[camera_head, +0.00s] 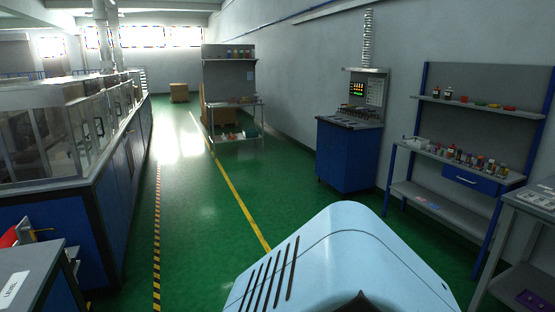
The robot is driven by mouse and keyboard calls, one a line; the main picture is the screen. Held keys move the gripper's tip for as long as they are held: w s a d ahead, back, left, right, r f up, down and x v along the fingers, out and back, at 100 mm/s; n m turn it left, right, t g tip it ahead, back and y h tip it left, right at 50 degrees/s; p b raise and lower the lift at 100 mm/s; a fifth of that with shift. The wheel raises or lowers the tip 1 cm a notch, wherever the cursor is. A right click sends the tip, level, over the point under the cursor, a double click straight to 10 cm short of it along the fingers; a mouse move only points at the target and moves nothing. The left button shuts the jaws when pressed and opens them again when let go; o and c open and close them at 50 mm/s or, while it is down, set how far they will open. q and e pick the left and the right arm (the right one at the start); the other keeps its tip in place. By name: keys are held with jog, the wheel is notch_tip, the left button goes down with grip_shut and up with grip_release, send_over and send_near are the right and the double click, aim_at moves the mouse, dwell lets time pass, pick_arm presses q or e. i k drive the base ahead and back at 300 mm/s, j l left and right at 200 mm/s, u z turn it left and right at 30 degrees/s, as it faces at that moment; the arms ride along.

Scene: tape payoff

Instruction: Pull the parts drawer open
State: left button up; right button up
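A blue drawer (469,180) sits under the top of a grey workbench (428,153) with blue posts, against the right wall. Its front looks flush with the bench and appears shut. A small dark handle or slot shows on its front, too small to make out well. Several small bottles and parts stand on the bench top above it. Neither of my grippers is in view. A large light-blue rounded part of my own body fills the bottom middle of the picture.
A blue cabinet (347,156) stands left of the bench. Another grey table (535,205) stands close at the right edge. A long glass-topped machine (62,140) lines the left side. Green floor (200,215) with a yellow line is clear between them. A shelf rack (231,65) stands farther back.

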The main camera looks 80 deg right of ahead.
aim_at(480, 184)
jog(key=l+z, duration=0.15)
jog(key=z, duration=1.35)
jog(key=l+z, duration=0.25)
jog(key=z, duration=0.15)
jog(key=i+l+z, duration=0.1)
jog(key=z, duration=0.3)
jog(key=i+l+z, duration=0.15)
jog(key=l+z, duration=0.25)
jog(key=i+l+z, duration=0.2)
jog(key=z, duration=0.15)
jog(key=i+l+z, duration=0.1)
jog(key=i+z, duration=0.25)
jog(key=i+l+z, duration=0.1)
jog(key=i+z, duration=0.4)
jog(key=i, duration=1.15)
jog(key=i+j+z, duration=0.45)
jog(key=i+j, duration=0.15)
jog(key=i, duration=0.45)
jog(key=i+j+z, duration=0.45)
jog(key=i+j, duration=0.5)
